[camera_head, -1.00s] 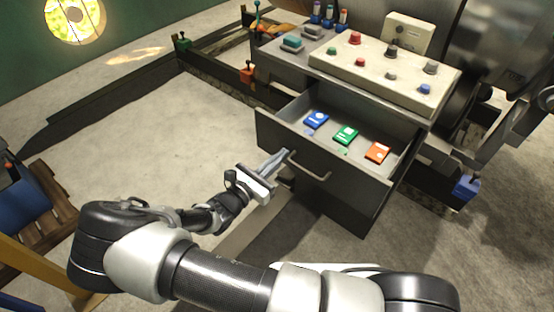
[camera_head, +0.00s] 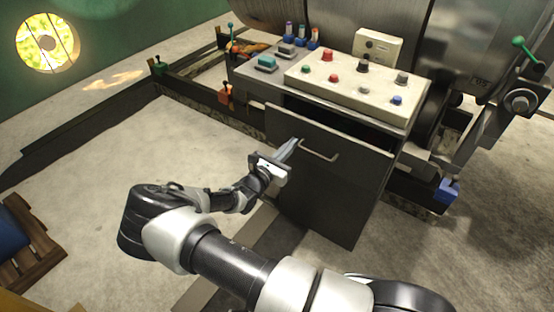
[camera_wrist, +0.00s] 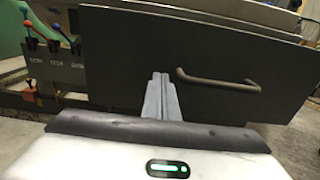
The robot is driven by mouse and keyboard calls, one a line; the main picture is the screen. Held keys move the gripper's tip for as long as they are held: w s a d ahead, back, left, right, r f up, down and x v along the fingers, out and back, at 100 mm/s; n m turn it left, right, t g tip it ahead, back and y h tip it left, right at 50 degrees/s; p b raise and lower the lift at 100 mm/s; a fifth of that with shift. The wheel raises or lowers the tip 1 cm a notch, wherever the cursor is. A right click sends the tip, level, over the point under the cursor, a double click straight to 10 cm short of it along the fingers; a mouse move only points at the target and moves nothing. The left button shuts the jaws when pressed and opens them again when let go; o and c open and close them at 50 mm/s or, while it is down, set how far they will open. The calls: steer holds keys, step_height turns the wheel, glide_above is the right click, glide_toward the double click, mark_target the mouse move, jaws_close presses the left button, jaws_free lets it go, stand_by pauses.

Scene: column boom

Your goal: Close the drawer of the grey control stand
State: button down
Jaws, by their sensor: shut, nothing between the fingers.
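The grey control stand (camera_head: 318,205) has buttons and knobs on its top panel.
A cream button panel (camera_head: 345,85) sits on top of the stand. Levers and coloured blocks stand on low dark rails at the left, including an orange block (camera_head: 225,94). A blue block (camera_head: 447,190) is at the right.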

steer(key=x, duration=0.8)
steer(key=shift+w+b, duration=0.1)
steer(key=shift+b, duration=0.25)
steer(key=shift+w+d+r, duration=0.15)
steer(key=shift+w+d, duration=0.05)
steer(key=shift+r, duration=0.1)
